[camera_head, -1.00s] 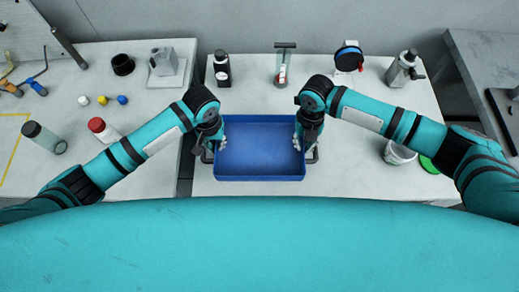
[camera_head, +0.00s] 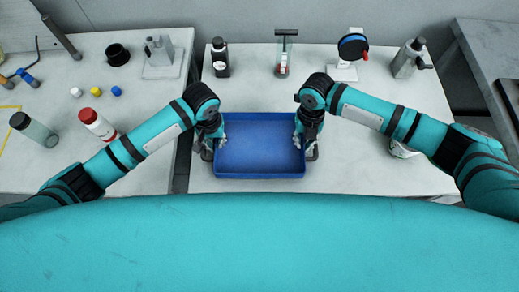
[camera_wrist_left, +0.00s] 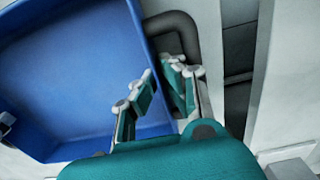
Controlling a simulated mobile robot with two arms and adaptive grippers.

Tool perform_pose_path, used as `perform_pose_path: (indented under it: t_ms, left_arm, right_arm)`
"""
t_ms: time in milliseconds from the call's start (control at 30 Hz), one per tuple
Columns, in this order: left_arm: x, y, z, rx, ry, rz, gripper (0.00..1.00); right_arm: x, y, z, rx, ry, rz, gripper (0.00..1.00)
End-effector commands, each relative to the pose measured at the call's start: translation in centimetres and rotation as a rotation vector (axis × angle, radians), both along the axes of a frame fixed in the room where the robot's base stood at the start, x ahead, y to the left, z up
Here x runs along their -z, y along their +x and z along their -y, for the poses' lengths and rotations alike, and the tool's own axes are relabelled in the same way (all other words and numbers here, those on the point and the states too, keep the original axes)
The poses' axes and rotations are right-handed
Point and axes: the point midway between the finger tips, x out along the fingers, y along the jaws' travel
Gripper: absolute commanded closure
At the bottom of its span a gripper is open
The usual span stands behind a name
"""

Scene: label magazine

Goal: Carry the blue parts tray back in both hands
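The blue parts tray (camera_head: 260,172) is level and empty in the head view, between my two grippers. Whether its underside touches the table cannot be told. My left gripper (camera_head: 214,146) is at the tray's left side. In the left wrist view, its fingers (camera_wrist_left: 165,88) are closed in at the tray's side by the dark grey handle (camera_wrist_left: 184,24); the contact itself is partly hidden. My right gripper (camera_head: 304,146) is at the tray's right side by the other handle (camera_head: 314,152), its fingers mostly hidden by the wrist.
A black bottle (camera_head: 220,62), a tester-like stand (camera_head: 283,60), a dark round reel (camera_head: 353,47) and a grey bottle (camera_head: 408,60) line the back of the table (camera_head: 260,98). A white tub (camera_head: 403,151) is partly behind my right arm.

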Motion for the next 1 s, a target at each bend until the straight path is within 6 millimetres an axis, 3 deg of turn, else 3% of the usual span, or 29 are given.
perform_pose_path:
  t_ms: [67,200,300,633,1000]
  left_arm:
    - [0.9,0.0,0.1,0.0,-0.001,0.0,1.0]
    - [0.5,0.0,0.0,0.0,-0.001,-0.001,0.8]
    - [0.5,0.0,0.0,0.0,0.0,-0.001,0.71]
    - [-0.1,0.1,-0.1,-0.001,0.002,0.002,0.71]
    - [-5.5,0.1,0.1,0.001,-0.003,0.003,0.71]
  right_arm:
    - [0.9,0.0,0.0,0.0,0.001,0.001,1.0]
    - [0.5,0.0,0.0,0.0,0.001,0.0,0.8]
    - [0.5,0.0,0.0,0.001,0.0,0.0,0.71]
    - [0.6,0.0,0.2,0.001,-0.004,0.0,0.71]
    - [0.6,0.0,0.2,0.002,-0.003,-0.001,0.71]
